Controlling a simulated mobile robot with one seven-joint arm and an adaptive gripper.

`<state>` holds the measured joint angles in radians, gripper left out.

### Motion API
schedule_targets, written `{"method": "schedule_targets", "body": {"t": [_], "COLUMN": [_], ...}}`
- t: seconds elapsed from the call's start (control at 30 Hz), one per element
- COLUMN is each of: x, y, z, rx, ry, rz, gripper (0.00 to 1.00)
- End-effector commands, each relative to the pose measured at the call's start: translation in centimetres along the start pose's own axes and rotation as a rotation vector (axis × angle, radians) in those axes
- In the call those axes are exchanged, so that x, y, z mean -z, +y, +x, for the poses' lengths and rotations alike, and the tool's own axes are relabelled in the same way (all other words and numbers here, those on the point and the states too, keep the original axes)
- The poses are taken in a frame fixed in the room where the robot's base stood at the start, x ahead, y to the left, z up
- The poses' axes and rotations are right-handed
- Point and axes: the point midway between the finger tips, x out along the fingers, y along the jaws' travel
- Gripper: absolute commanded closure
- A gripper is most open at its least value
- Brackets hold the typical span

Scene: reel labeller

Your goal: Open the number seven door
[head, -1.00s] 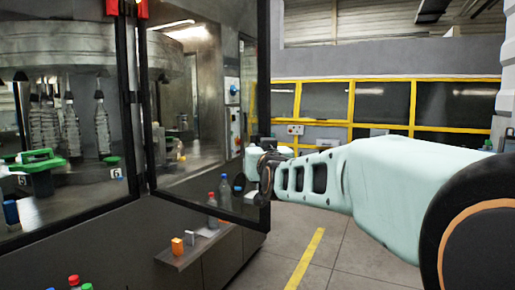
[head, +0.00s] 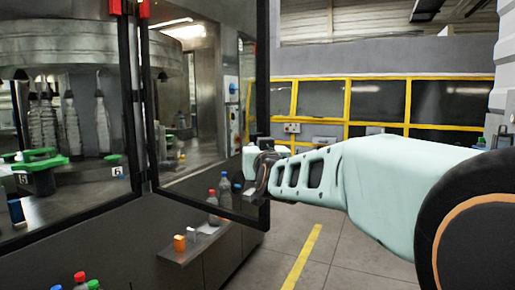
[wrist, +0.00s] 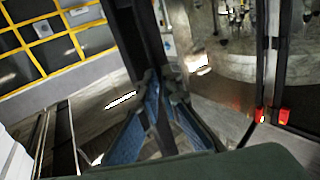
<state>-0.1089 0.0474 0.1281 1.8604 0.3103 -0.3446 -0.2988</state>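The door (head: 205,195) is a glass panel in a black frame. In the head view it stands swung outward from the machine, hinged on its left side near red tabs. No number seven shows; labels 5 and 6 sit inside the machine on the left. My gripper (head: 262,172) is at the free right edge of the door, low down. In the wrist view the blue fingers of my gripper (wrist: 160,85) lie on either side of the black door frame (wrist: 148,40) and appear closed on it. The exact contact is partly hidden.
A small shelf (head: 195,246) with orange and grey blocks sticks out below the door. Bottle tops (head: 82,280) show at the lower left. Grey floor with a yellow line (head: 303,258) is clear to the right. A yellow-framed enclosure (head: 350,100) stands behind.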

Motion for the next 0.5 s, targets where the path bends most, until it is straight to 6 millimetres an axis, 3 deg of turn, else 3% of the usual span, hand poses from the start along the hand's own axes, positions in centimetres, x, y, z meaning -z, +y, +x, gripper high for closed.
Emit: {"method": "schedule_targets", "body": {"t": [0.03, 0.23, 0.5], "x": [0.98, 0.99, 1.01], "y": [-3.04, -3.00, -3.00], "z": [-0.13, -0.13, -0.14], "rx": [0.048, 0.047, 0.047], "ry": [0.016, 0.016, 0.017], "rz": [-0.004, -0.005, -0.006], "gripper": [1.00, 0.77, 0.77]}}
